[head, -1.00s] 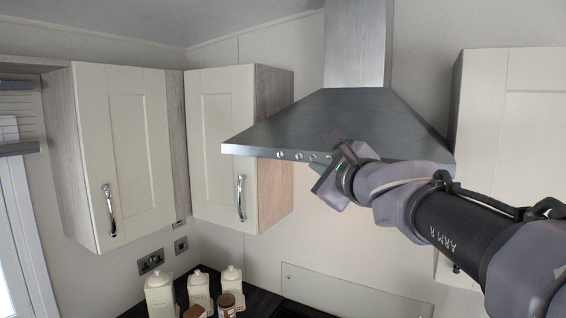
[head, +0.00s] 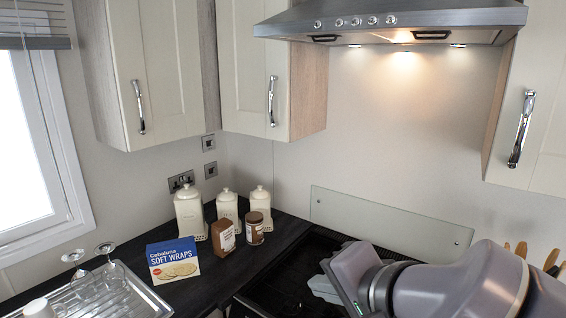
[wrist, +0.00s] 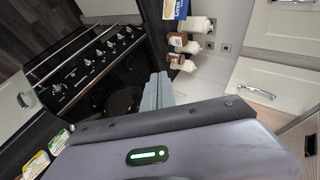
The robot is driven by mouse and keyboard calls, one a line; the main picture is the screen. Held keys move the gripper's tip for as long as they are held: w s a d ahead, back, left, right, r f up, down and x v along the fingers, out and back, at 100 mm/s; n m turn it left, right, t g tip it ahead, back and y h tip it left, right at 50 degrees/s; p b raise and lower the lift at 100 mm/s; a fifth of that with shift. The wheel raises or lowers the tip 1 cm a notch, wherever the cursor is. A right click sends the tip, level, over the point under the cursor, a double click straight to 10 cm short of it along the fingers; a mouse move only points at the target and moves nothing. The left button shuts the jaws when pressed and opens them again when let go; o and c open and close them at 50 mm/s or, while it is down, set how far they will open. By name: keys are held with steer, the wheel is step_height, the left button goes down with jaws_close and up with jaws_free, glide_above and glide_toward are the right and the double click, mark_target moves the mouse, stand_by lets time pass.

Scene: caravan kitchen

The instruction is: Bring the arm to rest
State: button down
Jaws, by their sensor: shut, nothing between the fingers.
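My arm reaches in from the lower right in the head view. My gripper (head: 326,284) is low over the dark hob, clear of the wall and the hood. Its fingers also show in the wrist view (wrist: 158,92), together and holding nothing. The hob (wrist: 120,85) lies beyond the fingers in the wrist view. In the head view my arm hides part of it.
The cooker hood (head: 390,18) hangs above, its lamps lit. A glass splashback (head: 385,222) stands behind the hob. To the left are cream canisters (head: 189,215), brown jars, a wraps box (head: 173,261) and a drying rack (head: 100,298) with glasses.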

steer(key=s+d+f+n+g+h+b, duration=0.1)
steer(key=s+f, duration=0.4)
steer(key=f, duration=0.5)
steer(key=s+d+f+n+g+h+b, duration=0.1)
steer(key=s+d+f+n+g+b, duration=0.1)
steer(key=f, duration=0.9)
steer(key=s+d+n+b, duration=0.1)
steer(key=s+n+b, duration=0.1)
steer(key=s+b, duration=0.1)
steer(key=shift+s+g+h+b, duration=0.3)
steer(key=shift+s+g+b, duration=0.1)
steer(key=shift+s, duration=0.3)
